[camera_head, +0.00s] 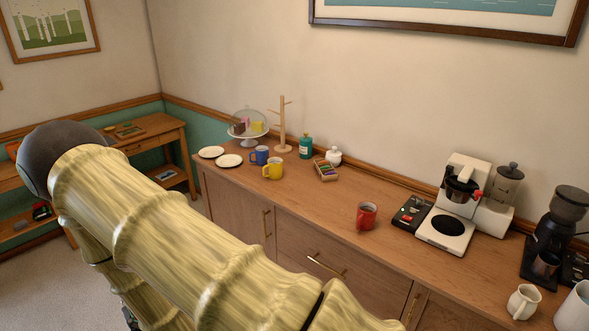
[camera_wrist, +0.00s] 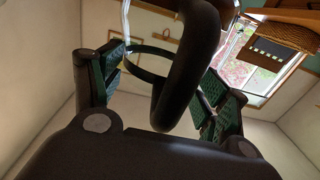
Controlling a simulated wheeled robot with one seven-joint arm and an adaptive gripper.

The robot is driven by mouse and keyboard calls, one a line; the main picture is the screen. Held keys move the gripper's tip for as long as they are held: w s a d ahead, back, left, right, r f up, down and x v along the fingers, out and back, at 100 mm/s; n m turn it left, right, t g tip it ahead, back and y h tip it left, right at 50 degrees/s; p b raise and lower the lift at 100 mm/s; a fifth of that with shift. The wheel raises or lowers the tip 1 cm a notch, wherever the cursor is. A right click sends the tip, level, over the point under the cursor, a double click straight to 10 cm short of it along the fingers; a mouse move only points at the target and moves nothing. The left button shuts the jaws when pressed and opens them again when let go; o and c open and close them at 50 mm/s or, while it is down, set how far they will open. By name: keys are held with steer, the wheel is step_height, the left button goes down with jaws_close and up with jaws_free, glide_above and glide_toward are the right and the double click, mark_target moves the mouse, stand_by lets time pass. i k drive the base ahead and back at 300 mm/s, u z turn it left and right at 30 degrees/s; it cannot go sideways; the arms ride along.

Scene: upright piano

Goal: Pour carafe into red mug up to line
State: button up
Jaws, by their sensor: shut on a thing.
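The red mug (camera_head: 366,217) stands upright on the wooden sideboard, left of the coffee machine. Its fill line and the level inside are too small to make out. In the wrist view my gripper (camera_wrist: 163,90) has its green-padded fingers on both sides of a thick black handle (camera_wrist: 190,70), which looks like the carafe's. A dark band (camera_wrist: 146,76) curves beside the handle; the rest of the carafe is hard to make out. My gripper and the carafe do not show in the head view, where my arm fills the lower left.
The coffee machine (camera_head: 453,207) has a bare round plate, with a dark box (camera_head: 411,213) to its left. A yellow mug (camera_head: 273,170), a blue mug (camera_head: 259,155) and plates (camera_head: 229,160) stand left. A grinder (camera_head: 552,237) and cream pitcher (camera_head: 523,301) stand right.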

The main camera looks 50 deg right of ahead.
mark_target(364, 219)
steer(key=u, duration=0.15)
steer(key=k, duration=1.1)
steer(key=z, duration=1.45)
